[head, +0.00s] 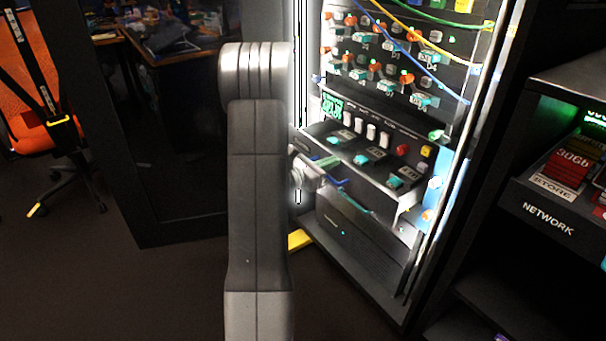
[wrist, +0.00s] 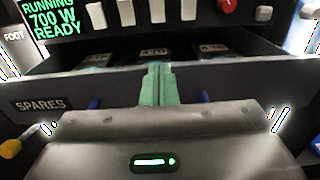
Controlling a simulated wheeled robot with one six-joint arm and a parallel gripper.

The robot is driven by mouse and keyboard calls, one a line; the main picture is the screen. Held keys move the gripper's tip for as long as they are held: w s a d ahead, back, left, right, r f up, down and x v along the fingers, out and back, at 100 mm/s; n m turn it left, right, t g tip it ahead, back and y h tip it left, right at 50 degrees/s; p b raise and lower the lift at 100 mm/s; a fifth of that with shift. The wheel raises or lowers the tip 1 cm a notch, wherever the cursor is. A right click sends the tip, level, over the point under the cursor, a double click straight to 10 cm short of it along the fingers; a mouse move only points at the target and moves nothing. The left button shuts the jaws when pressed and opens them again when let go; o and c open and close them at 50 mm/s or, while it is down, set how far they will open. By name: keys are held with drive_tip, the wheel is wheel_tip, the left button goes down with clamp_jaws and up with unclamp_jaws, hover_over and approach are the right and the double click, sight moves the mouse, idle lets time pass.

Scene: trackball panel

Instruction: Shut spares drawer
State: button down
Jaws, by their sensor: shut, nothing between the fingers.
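The spares drawer (wrist: 40,104) stands open, with its SPARES label on the left of the front panel in the wrist view. Several labelled dark modules (wrist: 153,53) lie inside it. In the head view the drawer (head: 385,203) juts from the lit rack. My gripper (wrist: 157,70) has its green fingers together and empty, pointing at the middle of the drawer front. The fingertips overlap the panel's top edge in the picture; I cannot tell if they touch. Blue handle parts (wrist: 95,102) show on both sides of the fingers; the middle is hidden by my gripper.
Above the drawer are white switches (head: 371,133), a red button (head: 402,150) and rows of plugs with loose coloured cables (head: 425,70). A NETWORK shelf (head: 548,218) stands at the right. An orange chair (head: 30,90) is at the far left.

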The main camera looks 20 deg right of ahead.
drive_tip(key=x, duration=0.9)
drive_tip(key=shift+w+d+b, duration=0.1)
drive_tip(key=shift+d+b, duration=0.2)
drive_tip(key=shift+b, duration=0.05)
